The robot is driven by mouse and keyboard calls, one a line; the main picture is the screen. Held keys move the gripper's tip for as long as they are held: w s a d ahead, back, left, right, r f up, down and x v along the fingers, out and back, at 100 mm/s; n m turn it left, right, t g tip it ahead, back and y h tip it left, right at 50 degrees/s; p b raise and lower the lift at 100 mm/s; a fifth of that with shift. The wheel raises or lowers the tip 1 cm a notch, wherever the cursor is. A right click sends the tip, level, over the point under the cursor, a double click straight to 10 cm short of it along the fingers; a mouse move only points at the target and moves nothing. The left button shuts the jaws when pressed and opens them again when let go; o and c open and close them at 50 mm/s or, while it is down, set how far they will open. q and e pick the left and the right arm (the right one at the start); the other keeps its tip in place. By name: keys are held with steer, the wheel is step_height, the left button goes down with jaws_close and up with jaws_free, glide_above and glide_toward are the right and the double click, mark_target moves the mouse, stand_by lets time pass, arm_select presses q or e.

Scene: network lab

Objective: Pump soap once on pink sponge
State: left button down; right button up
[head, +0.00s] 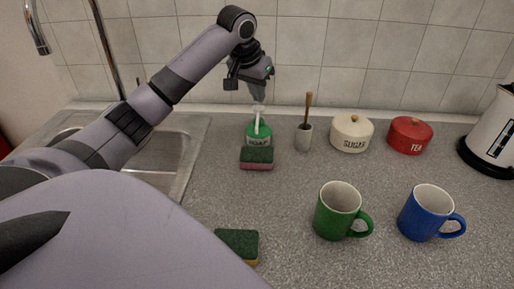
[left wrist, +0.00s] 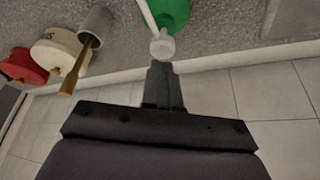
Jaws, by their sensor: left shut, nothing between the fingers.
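The green soap dispenser (head: 258,134) stands upright on the counter near the back wall. Its white pump and nozzle (head: 257,118) point toward the front. The pink sponge (head: 256,165), with a dark green top, lies right in front of the dispenser, below the nozzle. My left gripper (head: 259,97) is shut and empty, pointing down just above the pump. In the left wrist view the shut fingertips (left wrist: 161,67) are at the pump head (left wrist: 162,47); I cannot tell whether they touch. The green bottle (left wrist: 173,13) shows beyond it. My right gripper is not in view.
A yellow sponge with a green top (head: 238,243) lies nearer the front. A brush holder (head: 303,137), sugar jar (head: 351,133) and tea jar (head: 410,135) stand right of the dispenser. Green (head: 338,212) and blue (head: 426,214) mugs stand front right. The sink (head: 178,160) is left.

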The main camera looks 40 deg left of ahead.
mark_target(259, 107)
arm_select(q)
steer(key=shift+f+b, duration=0.3)
steer(key=shift+f, duration=1.2)
steer(key=shift+d, duration=0.1)
steer(key=shift+r, duration=0.1)
steer(key=shift+r+p, duration=0.75)
steer(key=shift+r, duration=0.45)
steer(key=shift+r, duration=0.2)
step_height(259, 107, up, 6)
steer(key=shift+f, duration=0.15)
